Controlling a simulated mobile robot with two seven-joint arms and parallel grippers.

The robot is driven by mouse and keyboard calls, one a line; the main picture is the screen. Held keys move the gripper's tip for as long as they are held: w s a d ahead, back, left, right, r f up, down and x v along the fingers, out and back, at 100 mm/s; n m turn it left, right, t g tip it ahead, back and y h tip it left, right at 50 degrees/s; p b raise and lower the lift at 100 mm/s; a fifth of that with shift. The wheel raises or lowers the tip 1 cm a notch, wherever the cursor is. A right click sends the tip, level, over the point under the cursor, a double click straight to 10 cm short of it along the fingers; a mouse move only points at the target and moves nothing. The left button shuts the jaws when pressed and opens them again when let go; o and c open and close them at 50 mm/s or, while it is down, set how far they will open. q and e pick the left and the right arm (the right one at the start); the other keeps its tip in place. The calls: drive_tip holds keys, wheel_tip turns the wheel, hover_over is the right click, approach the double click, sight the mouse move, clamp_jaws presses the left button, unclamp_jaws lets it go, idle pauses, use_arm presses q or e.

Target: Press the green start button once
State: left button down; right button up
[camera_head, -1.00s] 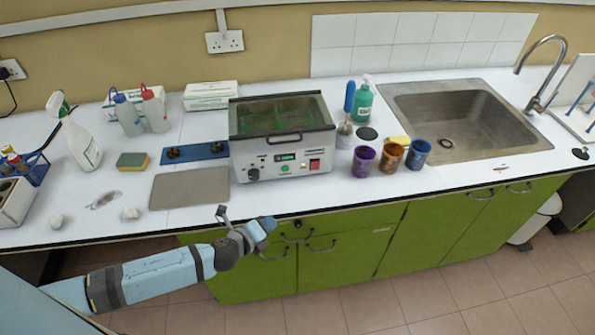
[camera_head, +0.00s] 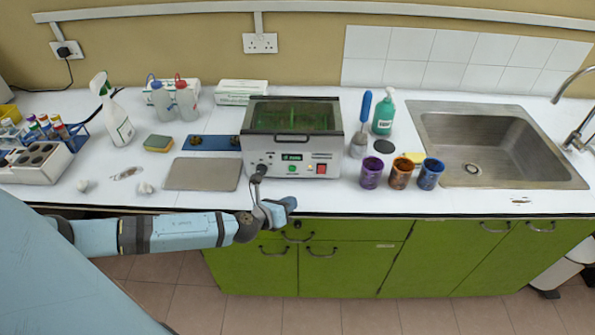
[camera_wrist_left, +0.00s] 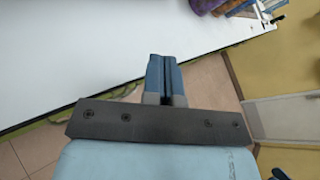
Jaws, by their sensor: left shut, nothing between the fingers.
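The grey bath machine (camera_head: 270,158) with a dark-framed lid stands on the counter. Its front panel carries a small green-lit display (camera_head: 291,157), the green start button (camera_head: 292,169) just below it and a red switch (camera_head: 321,169) to the right. My left gripper (camera_head: 291,203) is shut and empty, at the counter's front edge, below the green button in the head view and apart from the panel. A dark part of my arm covers some of the panel's left side. In the left wrist view, the closed blue fingers (camera_wrist_left: 163,72) show, but not the button. My right gripper is not in view.
A grey mat (camera_head: 203,174) lies left of the machine. Green cupboards (camera_head: 345,265) are below. The counter strip before the machine is clear.

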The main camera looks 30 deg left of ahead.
sight(292, 168)
use_arm(q)
drive_tip(key=shift+a, duration=0.1)
drive_tip(key=shift+w, duration=0.15)
drive_tip(key=w+a, duration=0.1)
drive_tip(key=w, duration=0.1)
drive_tip(key=w+a+b, duration=0.1)
drive_tip(key=w, duration=0.1)
drive_tip(key=w+a, duration=0.1)
drive_tip(key=w, duration=0.1)
drive_tip(key=shift+a, duration=0.4)
drive_tip(key=shift+w+a+b, duration=0.35)
drive_tip(key=shift+w+a, duration=0.05)
drive_tip(key=shift+w, duration=0.25)
idle(1.4)
drive_tip(key=shift+w+a, duration=0.2)
drive_tip(key=shift+w, duration=0.15)
drive_tip(key=shift+w+a, duration=0.2)
drive_tip(key=shift+w, duration=0.1)
idle(0.8)
drive_tip(key=shift+s+d, duration=0.45)
drive_tip(key=shift+s, duration=0.25)
